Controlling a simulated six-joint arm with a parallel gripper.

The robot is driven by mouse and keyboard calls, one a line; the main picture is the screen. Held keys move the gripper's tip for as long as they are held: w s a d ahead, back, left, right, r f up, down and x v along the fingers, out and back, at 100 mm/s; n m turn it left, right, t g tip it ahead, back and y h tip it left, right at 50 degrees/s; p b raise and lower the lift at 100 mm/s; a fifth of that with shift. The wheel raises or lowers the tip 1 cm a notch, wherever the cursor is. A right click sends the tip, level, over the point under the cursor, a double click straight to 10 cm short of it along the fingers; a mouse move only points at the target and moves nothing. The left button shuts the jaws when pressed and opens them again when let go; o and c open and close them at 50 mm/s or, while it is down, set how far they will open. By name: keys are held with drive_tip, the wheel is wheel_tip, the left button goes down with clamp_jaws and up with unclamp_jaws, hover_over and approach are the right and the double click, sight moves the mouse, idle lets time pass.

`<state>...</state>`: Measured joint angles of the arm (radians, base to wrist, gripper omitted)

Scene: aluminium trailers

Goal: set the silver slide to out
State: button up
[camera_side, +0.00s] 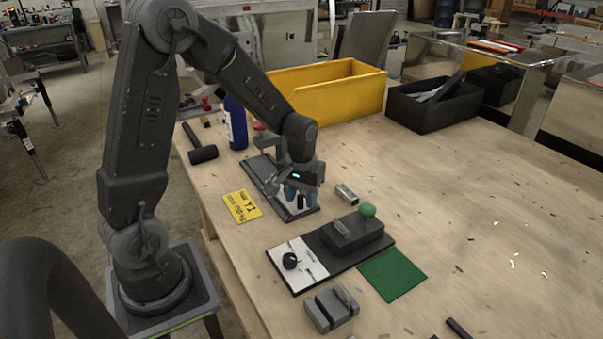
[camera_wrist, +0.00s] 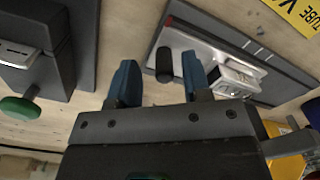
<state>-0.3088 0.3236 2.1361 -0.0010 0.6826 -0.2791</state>
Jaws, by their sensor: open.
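The silver slide (camera_wrist: 205,50) is a pale metal strip on a dark board (camera_wrist: 285,60) in the wrist view. A black cylindrical knob (camera_wrist: 164,65) stands at its left end. In the side view my gripper (camera_side: 298,196) is low over the near end of the same board (camera_side: 257,167) and hides most of the slide.
A second black fixture (camera_side: 378,243) with a green knob (camera_side: 367,210) stands to the right. A small metal block (camera_side: 346,193) lies between. A yellow tag (camera_side: 242,206), hammer (camera_side: 203,154), blue bottle (camera_side: 235,122) and yellow bin (camera_side: 330,97) surround the board. The table's right side is mostly clear.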

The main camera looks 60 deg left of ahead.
wheel_tip(320, 180, up, 13)
drive_tip(key=shift+f, duration=0.2)
drive_tip(key=shift+d, duration=0.1)
drive_tip(key=s+d+r+m+t, duration=0.2)
drive_tip(key=s+d+m, duration=0.1)
drive_tip(key=s+d, duration=0.2)
drive_tip(key=s+d+r+m+t, duration=0.3)
drive_tip(key=s+d, duration=0.2)
drive_tip(key=s, duration=0.4)
drive_tip(key=shift+s+d+r+m+t, duration=0.2)
drive_tip(key=shift+s+d+m+t, duration=0.1)
drive_tip(key=shift+s+d+m, duration=0.1)
